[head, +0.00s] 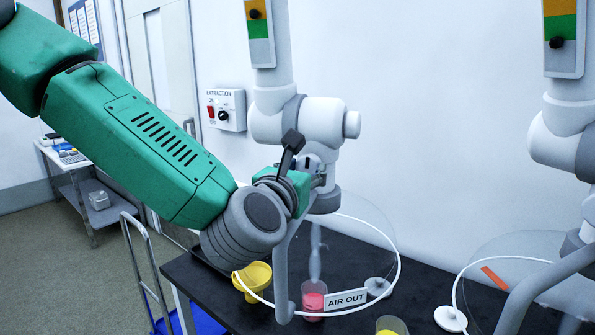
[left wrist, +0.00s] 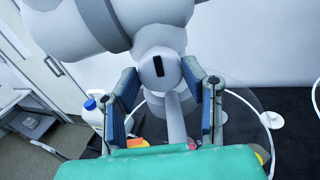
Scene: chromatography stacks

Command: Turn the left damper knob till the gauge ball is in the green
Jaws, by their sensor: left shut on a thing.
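The left gauge (head: 261,35) is on the left extraction arm, with an orange band above a green band. Its black ball (head: 254,14) sits in the orange, above the green. My left gripper (head: 310,168) is at the joint of that arm, below the gauge. In the left wrist view my left gripper (left wrist: 160,75) has its two blue-padded fingers on either side of the round grey damper knob (left wrist: 168,84), which has a black slot mark. The gripper is shut on this knob. In the head view the knob is mostly hidden by the gripper. My right gripper is not in view.
A second extraction arm with its own gauge (head: 565,38) stands at the right. The black bench (head: 240,312) below carries a yellow funnel (head: 254,280), a pink-filled beaker (head: 313,298) and an AIR OUT sign (head: 345,299). An extraction switch box (head: 226,110) is on the wall.

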